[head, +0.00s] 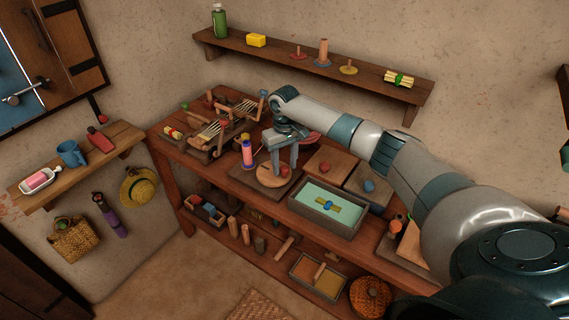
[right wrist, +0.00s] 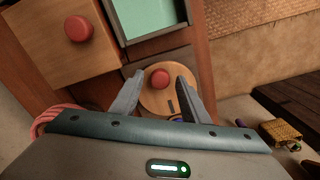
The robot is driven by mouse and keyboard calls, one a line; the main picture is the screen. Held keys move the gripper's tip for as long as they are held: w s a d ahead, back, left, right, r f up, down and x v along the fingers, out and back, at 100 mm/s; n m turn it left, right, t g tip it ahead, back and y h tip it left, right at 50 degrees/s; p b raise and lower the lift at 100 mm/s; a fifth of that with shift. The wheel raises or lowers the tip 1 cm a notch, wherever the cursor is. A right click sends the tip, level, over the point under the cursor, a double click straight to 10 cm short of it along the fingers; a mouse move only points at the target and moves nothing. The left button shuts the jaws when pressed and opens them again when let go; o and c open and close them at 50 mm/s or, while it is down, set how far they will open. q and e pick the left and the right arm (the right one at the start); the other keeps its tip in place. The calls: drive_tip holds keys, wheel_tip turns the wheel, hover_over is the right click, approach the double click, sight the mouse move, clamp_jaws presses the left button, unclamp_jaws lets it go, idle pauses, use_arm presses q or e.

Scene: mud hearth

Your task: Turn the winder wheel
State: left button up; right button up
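The winder wheel (head: 268,178) is a pale round wooden disc on a dark board on the workbench, with a red knob (head: 285,170) on top. In the right wrist view the wheel (right wrist: 152,101) lies below the fingers, and its red knob (right wrist: 160,78) shows between them. My right gripper (head: 285,169) points down over the wheel, its fingers apart on either side of the knob with visible gaps. I cannot tell how far down the tips reach. My left gripper is not in view.
An open tray with a green inside (head: 324,196) stands to the right of the wheel. A wooden block with a red knob (head: 324,168) sits behind it. A loom-like wooden frame (head: 222,128) stands at the left of the bench. A wall shelf (head: 300,62) runs above.

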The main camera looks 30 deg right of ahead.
drive_tip(key=c, duration=0.9)
drive_tip(key=shift+o, duration=0.2)
drive_tip(key=shift+d, duration=0.1)
